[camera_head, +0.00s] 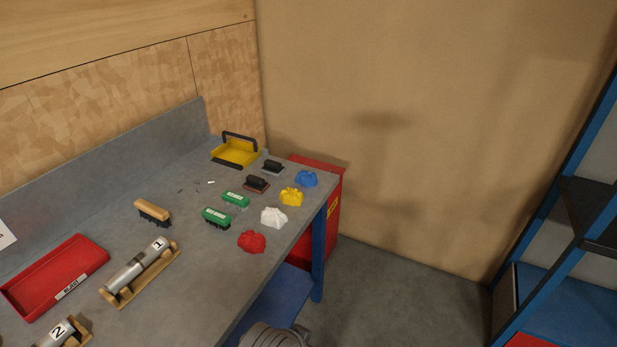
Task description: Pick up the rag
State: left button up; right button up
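Several crumpled cloth rags lie in a row along the right edge of the grey workbench (190,250). They are a red rag (252,242), a white rag (274,217), a yellow rag (291,197) and a blue rag (307,179). The red one is nearest to me and the blue one farthest. All rest on the bench top with nothing touching them. Neither of my grippers shows in the head view.
Green brushes (217,217), dark-handled blocks (256,184) and a wooden brush (153,212) stand left of the rags. A yellow tray (237,152) is behind. Numbered cylinders (137,265) and a red tray (55,278) are at left. Blue shelving (560,220) stands right, past open floor.

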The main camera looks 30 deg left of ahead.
aim_at(291, 197)
jog(key=i+u, duration=0.3)
jog(key=i+l+u, duration=0.3)
jog(key=i, duration=0.25)
jog(key=i+l+u, duration=0.25)
jog(key=i, duration=0.15)
jog(key=i+l+u, duration=0.2)
jog(key=u, duration=0.15)
jog(key=i+l+u, duration=0.2)
jog(key=u, duration=0.15)
jog(key=i+l+u, duration=0.15)
jog(key=l+u, duration=0.2)
jog(key=i+l+u, duration=0.25)
jog(key=l, duration=0.15)
jog(key=l+u, duration=0.25)
jog(key=l, duration=0.15)
jog(key=i+l+u, duration=0.1)
jog(key=l+u, duration=0.15)
jog(key=l, duration=0.2)
